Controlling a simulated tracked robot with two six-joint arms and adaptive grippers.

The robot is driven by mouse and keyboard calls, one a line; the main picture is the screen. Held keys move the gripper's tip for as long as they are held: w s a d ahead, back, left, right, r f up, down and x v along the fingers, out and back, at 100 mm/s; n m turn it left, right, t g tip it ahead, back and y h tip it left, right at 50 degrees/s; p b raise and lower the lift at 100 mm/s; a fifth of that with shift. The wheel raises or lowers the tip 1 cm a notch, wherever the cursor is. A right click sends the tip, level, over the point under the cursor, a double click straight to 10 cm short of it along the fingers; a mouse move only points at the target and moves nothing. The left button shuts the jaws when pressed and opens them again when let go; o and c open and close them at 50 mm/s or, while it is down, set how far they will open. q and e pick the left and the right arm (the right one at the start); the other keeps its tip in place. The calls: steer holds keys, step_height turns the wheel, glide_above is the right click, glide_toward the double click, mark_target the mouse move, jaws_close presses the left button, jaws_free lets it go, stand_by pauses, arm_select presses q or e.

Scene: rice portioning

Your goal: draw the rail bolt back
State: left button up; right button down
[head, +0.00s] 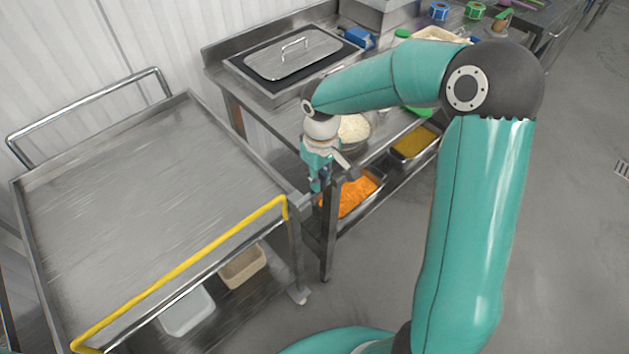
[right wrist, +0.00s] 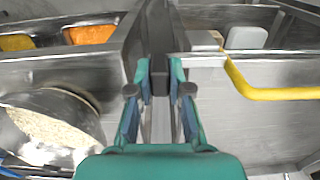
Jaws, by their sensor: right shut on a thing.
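The yellow rail (head: 180,268) runs along the near edge of the steel cart (head: 130,185), and it also shows at the right in the right wrist view (right wrist: 275,94). My right gripper (head: 318,186) points down at the cart's corner, by the rail's far end and close to the bench. In the right wrist view its fingers (right wrist: 160,88) are closed around a small dark grey part, which I take to be the rail bolt (right wrist: 160,82). The gripper hides most of the bolt in the head view. My left gripper is not in view.
The steel bench (head: 232,84) stands beside the cart, with a lidded pan (head: 290,58) and a rice bowl (head: 353,132) on it. Trays of orange (head: 352,196) and yellow food (head: 413,143) sit on its lower shelf. The cart's top is empty. Bins (head: 188,312) stand below it.

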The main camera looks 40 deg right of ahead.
steer(key=c, duration=1.1)
jaws_free()
steer(key=shift+r, duration=0.1)
step_height(320, 180, up, 12)
steer(key=shift+f, duration=0.1)
